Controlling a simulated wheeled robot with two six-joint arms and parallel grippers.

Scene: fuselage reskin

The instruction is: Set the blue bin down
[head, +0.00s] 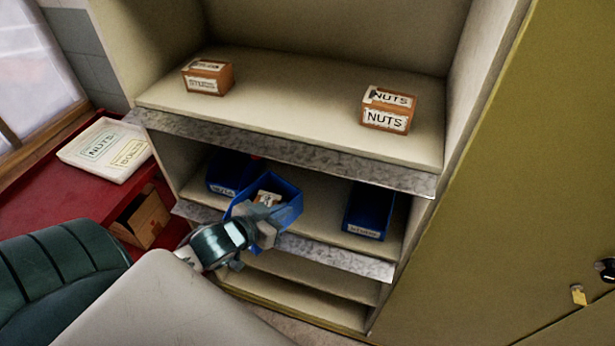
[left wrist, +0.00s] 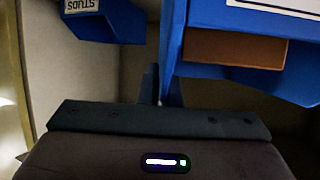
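A blue bin (head: 287,207) is at the front of the middle shelf, tilted, with a small light-labelled item inside. My left gripper (head: 266,222) is at its near side. In the left wrist view the blue bin (left wrist: 245,50) fills the upper right, with a brown part against it. My fingers (left wrist: 160,85) meet close together at the bin's edge and look closed on its wall. Whether the bin's underside touches the shelf is hidden. My right gripper is not in view.
Another blue bin (head: 228,172) stands to the left on the middle shelf (head: 325,195); its label reads STUDS in the left wrist view (left wrist: 100,20). A third blue bin (head: 369,211) stands to the right. Two boxes, one marked NUTS (head: 388,110), sit on the upper shelf.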

